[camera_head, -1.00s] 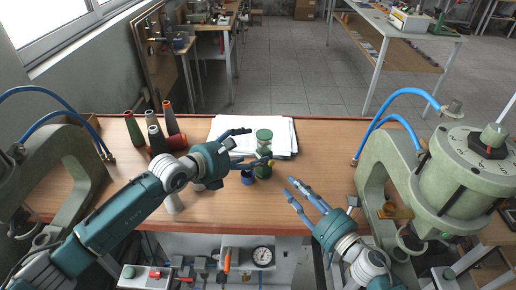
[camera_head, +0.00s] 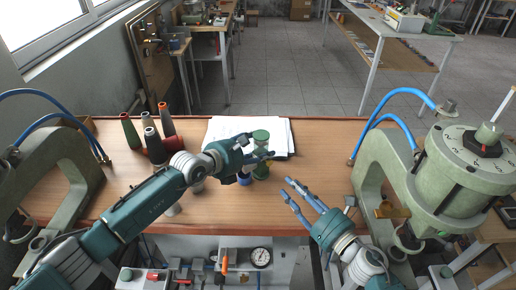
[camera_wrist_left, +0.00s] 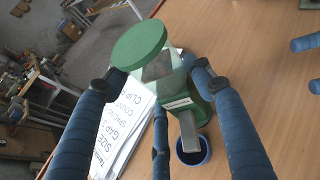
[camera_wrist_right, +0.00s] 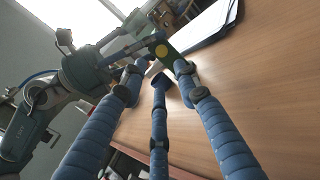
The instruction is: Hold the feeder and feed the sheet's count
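The feeder (camera_head: 261,136) stands upright on the bench, with a green lid, clear body and green base. The left wrist view shows its sloping chute (camera_wrist_left: 187,128) above a blue cup (camera_wrist_left: 193,150). A yellow disc (camera_wrist_right: 162,50) shows on its side in the right wrist view. My left gripper (camera_head: 257,147) is at the feeder, its fingers spread around the body below the lid; firm contact is not visible. My right gripper (camera_head: 287,187) is open and empty, right of the feeder.
Green presses with blue hoses stand at the left (camera_head: 72,150) and right (camera_head: 375,165) of the wooden bench (camera_head: 320,150). Several thread-cone-like spools (camera_head: 130,130) stand at the left. A gauge (camera_head: 261,256) and tools lie below the front edge. The bench right of the feeder is clear.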

